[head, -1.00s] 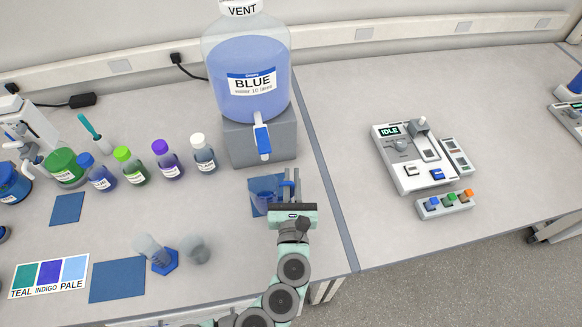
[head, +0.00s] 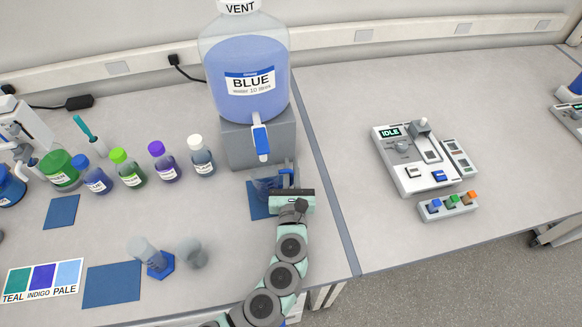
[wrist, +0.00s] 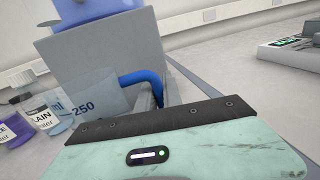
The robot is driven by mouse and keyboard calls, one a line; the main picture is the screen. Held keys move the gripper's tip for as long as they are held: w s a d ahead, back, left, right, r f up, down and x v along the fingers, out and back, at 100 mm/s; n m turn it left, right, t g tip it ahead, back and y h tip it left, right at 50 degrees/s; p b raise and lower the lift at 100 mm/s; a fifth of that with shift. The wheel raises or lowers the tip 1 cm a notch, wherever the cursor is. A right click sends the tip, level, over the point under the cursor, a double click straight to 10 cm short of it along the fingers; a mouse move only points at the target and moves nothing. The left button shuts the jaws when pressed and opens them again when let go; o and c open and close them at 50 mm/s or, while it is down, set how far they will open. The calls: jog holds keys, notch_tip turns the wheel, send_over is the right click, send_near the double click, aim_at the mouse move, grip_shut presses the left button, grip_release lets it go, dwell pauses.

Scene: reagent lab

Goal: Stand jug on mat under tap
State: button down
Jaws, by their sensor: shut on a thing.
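The clear jug (head: 265,186) with a blue handle (head: 286,172) is under the tap (head: 262,141) of the big BLUE bottle (head: 248,85). It overlaps the dark blue mat (head: 258,208) in the head view; whether its base touches the mat or hangs just above is unclear. My gripper (head: 288,180) is shut on the jug's handle, from the jug's right side. In the wrist view the jug's clear wall (wrist: 88,108) shows a 250 mark, and the blue handle (wrist: 143,78) runs down between my fingers. The jug looks roughly upright; its base is hidden.
The bottle stands on a grey block (head: 255,148) just behind the jug. Several capped bottles (head: 163,162) stand to the left. A cylinder (head: 148,255) and a small beaker (head: 192,254) stand nearer the front. The bench right of the seam is clear up to a control box (head: 410,165).

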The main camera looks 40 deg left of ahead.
jog(key=shift+f, duration=0.1)
jog(key=shift+f, duration=0.15)
jog(key=c, duration=1.5)
grip_release()
jog(key=shift+r, duration=0.35)
jog(key=shift+s+d+f, duration=0.1)
jog(key=shift+s+d, duration=0.1)
jog(key=v, duration=1.1)
jog(key=shift+s+d+p, duration=0.15)
jog(key=shift+p, duration=0.2)
